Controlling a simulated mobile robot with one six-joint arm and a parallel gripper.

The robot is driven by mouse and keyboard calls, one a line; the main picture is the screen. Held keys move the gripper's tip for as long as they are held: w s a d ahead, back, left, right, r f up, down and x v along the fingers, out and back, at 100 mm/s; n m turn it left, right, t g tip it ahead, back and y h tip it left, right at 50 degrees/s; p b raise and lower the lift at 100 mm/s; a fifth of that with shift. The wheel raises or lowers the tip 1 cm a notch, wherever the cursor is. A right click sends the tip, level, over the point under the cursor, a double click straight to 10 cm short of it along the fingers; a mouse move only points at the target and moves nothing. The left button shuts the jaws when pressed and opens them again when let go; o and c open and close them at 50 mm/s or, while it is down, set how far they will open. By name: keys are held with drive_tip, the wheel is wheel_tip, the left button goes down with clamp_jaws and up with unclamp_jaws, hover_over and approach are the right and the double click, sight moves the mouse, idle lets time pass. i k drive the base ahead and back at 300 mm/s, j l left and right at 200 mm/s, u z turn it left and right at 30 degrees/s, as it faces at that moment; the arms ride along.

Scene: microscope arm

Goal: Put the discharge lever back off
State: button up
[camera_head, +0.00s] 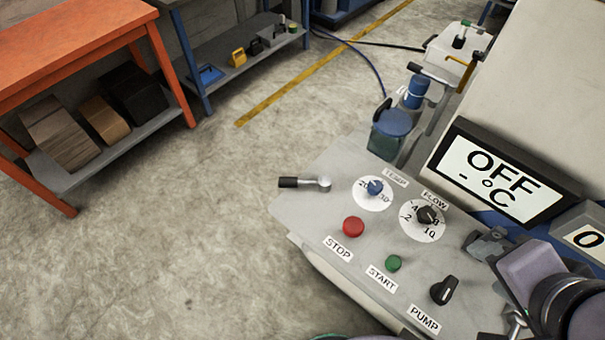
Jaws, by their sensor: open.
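A lever with a black grip and a bright metal pivot (303,183) sticks out to the left from the far left edge of the grey control panel (300,215). It lies roughly level in the picture; no label on it can be read, so I cannot confirm it is the discharge lever. My gripper (485,243) is at the right, over the panel's right side in the picture, well apart from this lever. It is open, with nothing seen between its fingers, which are partly hidden by their own bodies.
The panel carries a blue TEMP knob (375,187), a FLOW knob (427,215), a red STOP button (353,227), a green START button (393,263) and a black PUMP switch (444,290). A display (499,178) reads OFF. A blue container (391,122) stands behind.

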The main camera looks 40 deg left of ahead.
sight(323, 183)
drive_tip(key=u, duration=1.75)
